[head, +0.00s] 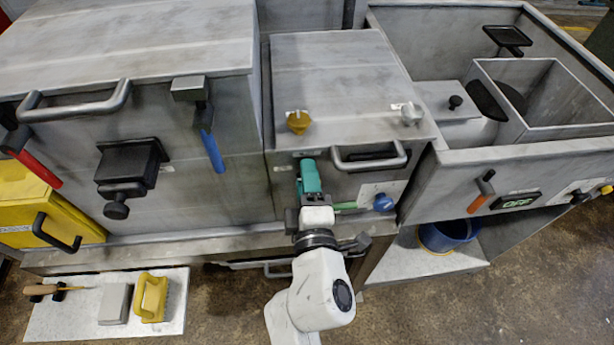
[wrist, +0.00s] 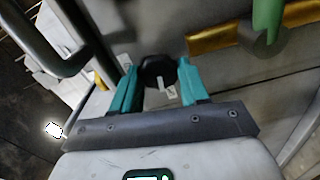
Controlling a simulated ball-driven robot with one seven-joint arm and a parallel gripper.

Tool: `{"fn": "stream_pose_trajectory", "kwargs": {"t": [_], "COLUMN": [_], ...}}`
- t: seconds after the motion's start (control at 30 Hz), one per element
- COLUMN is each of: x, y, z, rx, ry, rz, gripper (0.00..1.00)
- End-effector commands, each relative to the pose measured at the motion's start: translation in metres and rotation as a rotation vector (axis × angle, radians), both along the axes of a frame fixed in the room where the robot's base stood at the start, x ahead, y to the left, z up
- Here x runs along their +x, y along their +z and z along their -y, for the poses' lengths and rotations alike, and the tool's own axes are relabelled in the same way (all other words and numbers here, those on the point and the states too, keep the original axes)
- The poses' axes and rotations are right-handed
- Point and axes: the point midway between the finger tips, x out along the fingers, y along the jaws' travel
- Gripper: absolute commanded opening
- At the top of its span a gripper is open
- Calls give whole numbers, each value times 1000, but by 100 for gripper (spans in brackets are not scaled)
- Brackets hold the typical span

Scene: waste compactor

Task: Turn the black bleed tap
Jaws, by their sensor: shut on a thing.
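The black bleed tap (wrist: 155,70) is a round dark knob with small white marks beside it, seen in the wrist view. It sits between the two teal fingers of my gripper (wrist: 158,80), which are shut on it. In the head view my gripper (head: 310,178) is at the front face of the middle cabinet (head: 285,205), left of its bar handle. The tap is hidden behind the gripper there.
A green lever (head: 346,205) and a blue knob (head: 383,202) are close on the gripper's right. The bar handle (head: 370,163) sticks out above them. A blue-handled latch (head: 211,150) hangs to the left.

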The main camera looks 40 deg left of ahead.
Motion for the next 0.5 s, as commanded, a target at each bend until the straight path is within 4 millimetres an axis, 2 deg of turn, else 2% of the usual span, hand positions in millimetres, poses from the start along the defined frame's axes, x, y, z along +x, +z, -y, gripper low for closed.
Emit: {"fn": "stream_pose_trajectory", "kwargs": {"t": [0.5], "x": [-1], "y": [-2], "z": [-1], "rx": [-37], "ry": [1], "rz": [39], "gripper": [14]}}
